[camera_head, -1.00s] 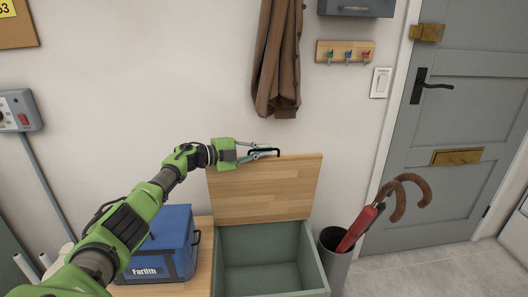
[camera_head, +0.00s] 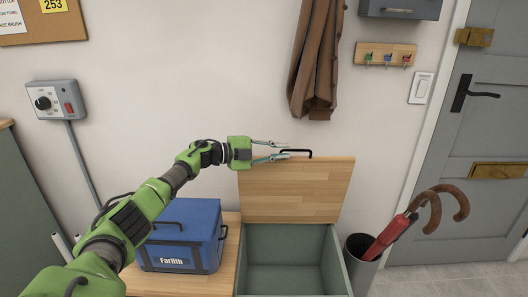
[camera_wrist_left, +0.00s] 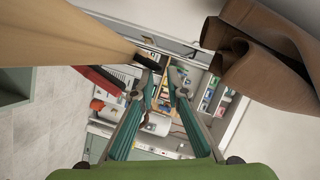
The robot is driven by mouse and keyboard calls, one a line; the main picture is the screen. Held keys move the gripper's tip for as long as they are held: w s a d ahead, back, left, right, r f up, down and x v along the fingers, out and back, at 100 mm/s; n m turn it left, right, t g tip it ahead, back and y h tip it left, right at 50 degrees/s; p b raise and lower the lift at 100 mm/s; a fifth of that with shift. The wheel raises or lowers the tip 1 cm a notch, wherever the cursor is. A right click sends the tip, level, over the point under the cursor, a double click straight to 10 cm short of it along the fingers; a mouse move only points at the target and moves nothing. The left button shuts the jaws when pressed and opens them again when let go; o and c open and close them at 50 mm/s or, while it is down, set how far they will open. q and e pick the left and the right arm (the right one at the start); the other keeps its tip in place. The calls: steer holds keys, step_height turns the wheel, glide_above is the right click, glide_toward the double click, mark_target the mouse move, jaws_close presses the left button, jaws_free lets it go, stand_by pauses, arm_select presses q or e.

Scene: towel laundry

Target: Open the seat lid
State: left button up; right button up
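The wooden seat lid (camera_head: 296,190) stands raised, leaning near the wall behind the open green seat box (camera_head: 290,242). Its black handle (camera_head: 298,152) is at the top edge. My left gripper (camera_head: 286,149) is at the left end of the handle, with its two fingers spread apart. In the left wrist view the fingers (camera_wrist_left: 164,82) are also apart with nothing held between them. The lid shows as a tan panel (camera_wrist_left: 70,38) at the upper left there. My right gripper is not in view.
A blue cooler box (camera_head: 181,237) sits on the bench left of the opening. A bin (camera_head: 362,262) with a red umbrella (camera_head: 392,234) stands at the right. A brown coat (camera_head: 317,60) hangs above the lid.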

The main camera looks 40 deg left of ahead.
arm_select(q)
steer(key=v, duration=0.6)
steer(key=shift+s+a, duration=0.2)
steer(key=shift+s, duration=0.1)
steer(key=shift+r, duration=0.1)
